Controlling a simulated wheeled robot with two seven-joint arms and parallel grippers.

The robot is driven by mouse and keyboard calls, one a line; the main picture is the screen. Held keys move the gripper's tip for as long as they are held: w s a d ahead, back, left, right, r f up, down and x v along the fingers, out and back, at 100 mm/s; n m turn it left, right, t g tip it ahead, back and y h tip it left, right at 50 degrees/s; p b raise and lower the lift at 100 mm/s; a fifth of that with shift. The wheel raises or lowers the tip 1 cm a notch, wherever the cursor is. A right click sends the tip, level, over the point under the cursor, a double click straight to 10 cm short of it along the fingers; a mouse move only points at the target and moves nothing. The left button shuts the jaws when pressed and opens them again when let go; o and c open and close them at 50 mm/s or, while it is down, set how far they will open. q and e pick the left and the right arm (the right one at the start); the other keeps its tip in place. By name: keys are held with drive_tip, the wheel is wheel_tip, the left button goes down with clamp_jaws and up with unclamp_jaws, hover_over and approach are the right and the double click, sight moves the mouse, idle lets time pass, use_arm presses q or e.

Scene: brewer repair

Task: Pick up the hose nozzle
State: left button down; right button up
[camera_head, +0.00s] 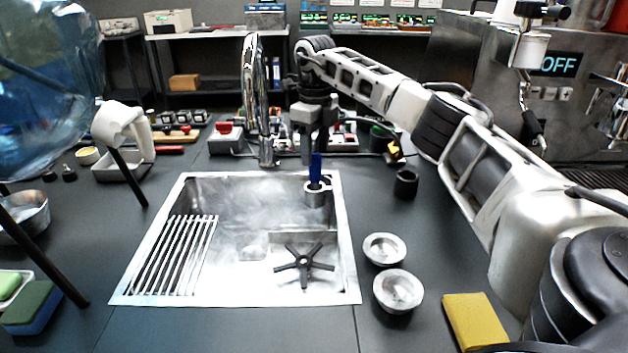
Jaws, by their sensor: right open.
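A slim blue piece (315,168), which looks like the hose nozzle, stands upright in a metal ring holder (316,196) at the back right corner of the steel sink (187,190). My right arm reaches in from the right. Its gripper (314,156) points down over the back edge of the sink, just above or behind the blue piece. The jaws are open, and I see nothing held in them. I cannot tell whether the fingers touch the blue piece.
A tall chrome faucet (255,100) stands close left of the gripper. A black cup (405,184), two metal bowls (384,250) and a yellow sponge (474,322) lie right of the sink. A drying rack (175,255) and a black star-shaped part (304,265) are in the sink.

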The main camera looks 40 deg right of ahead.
sight(315, 172)
drive_tip(key=shift+w+d+f+p, duration=0.1)
drive_tip(key=shift+f+p, duration=0.15)
drive_tip(key=shift+f, duration=1.5)
drive_tip(key=shift+w+d+f+p, duration=0.1)
drive_tip(key=shift+f+p, duration=0.15)
drive_tip(key=shift+f, duration=1.45)
clamp_jaws()
